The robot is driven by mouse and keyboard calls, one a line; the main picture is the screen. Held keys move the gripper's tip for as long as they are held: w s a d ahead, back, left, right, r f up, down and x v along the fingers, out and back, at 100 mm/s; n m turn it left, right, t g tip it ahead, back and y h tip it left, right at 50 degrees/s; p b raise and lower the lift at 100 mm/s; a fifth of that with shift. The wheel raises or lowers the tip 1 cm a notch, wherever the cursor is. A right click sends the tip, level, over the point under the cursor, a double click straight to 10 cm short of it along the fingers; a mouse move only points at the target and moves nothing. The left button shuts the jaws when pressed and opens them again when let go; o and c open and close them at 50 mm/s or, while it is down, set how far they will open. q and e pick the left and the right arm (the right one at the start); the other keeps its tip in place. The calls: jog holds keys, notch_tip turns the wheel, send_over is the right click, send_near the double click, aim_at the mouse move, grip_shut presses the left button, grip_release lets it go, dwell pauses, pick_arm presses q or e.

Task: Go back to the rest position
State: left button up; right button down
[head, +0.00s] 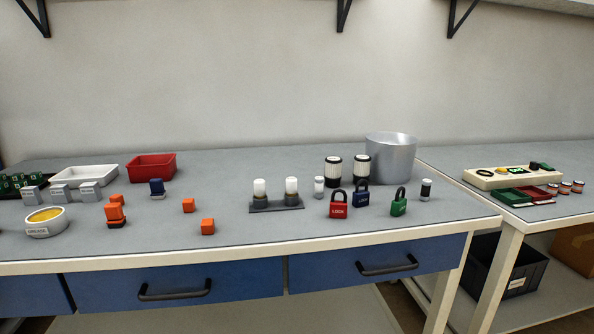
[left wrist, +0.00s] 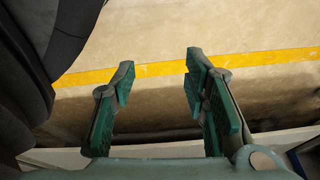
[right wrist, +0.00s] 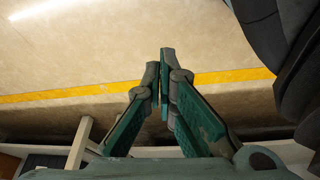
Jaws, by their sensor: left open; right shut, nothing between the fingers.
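My left gripper (left wrist: 158,85) shows in the left wrist view with its two green-padded fingers spread wide and nothing between them. My right gripper (right wrist: 163,80) shows in the right wrist view with its fingertips together and nothing held. Both point at bare floor with a yellow stripe (left wrist: 160,70). Neither gripper shows in the head view, and neither touches any object.
The grey workbench (head: 250,230) holds a red bin (head: 151,167), a white tray (head: 84,176), a grease tub (head: 45,221), orange blocks, padlocks and a metal pot (head: 391,157). A second table (head: 470,225) stands at right, with a black crate (head: 500,275) beneath.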

pick_arm(q)
jog(key=s+r+g+p, duration=0.1)
jog(key=s+r+p, duration=0.5)
jog(key=r+p, duration=0.4)
jog(key=s+a+r+g+p, duration=0.1)
jog(key=s+r+p, duration=0.6)
jog(key=p, duration=0.9)
notch_tip(320, 180, up, 3)
jog(key=shift+s+a+r+m+p, duration=0.2)
jog(key=shift+a+m+p, duration=0.1)
jog(key=shift+m, duration=0.1)
pick_arm(e)
jog(key=s+r+g, duration=0.1)
jog(key=s+r, duration=0.6)
jog(key=r, duration=0.3)
jog(key=s+d+r+g, duration=0.1)
jog(key=s+r, duration=0.6)
jog(key=r, duration=0.3)
jog(key=shift+s+n+g, duration=0.2)
jog(key=shift+n+g, duration=0.1)
jog(key=shift+n, duration=0.1)
jog(key=shift+r, duration=0.1)
